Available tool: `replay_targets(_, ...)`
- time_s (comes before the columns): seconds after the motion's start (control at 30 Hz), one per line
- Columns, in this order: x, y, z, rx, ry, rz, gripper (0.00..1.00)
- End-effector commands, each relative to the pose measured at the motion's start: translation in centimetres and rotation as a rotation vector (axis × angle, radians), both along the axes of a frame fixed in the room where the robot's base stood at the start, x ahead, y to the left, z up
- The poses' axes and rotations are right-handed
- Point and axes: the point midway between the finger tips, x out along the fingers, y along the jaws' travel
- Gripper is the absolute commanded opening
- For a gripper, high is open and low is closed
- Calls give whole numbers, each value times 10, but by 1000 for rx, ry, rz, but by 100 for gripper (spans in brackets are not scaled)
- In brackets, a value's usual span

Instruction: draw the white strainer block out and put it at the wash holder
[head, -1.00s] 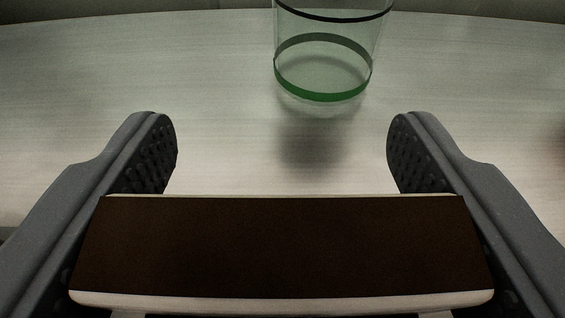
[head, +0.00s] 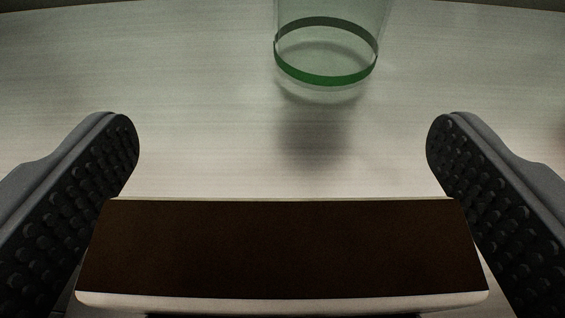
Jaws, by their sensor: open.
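My gripper (head: 283,145) is open, with its two studded grey fingers spread wide on the left and right of the head view. Between them, low in the picture, is a wide block (head: 282,250) with a dark brown face and white edges, which looks like the white strainer block. I cannot make out the wash holder for certain.
A clear cylinder with a green band (head: 326,80) stands beyond the block at the top centre, cut off by the picture edge. A pale wood-grained surface (head: 200,90) is bare to its left and right. A dark shadow lies in front of the cylinder.

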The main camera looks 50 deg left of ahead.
Motion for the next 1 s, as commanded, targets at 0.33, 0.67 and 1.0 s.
replay_targets(0.33,-16,-20,11,3,-3,-2,89)
replay_targets(0.67,-54,-63,25,-1,2,-2,89)
replay_targets(1.0,-81,-94,38,0,0,-1,89)
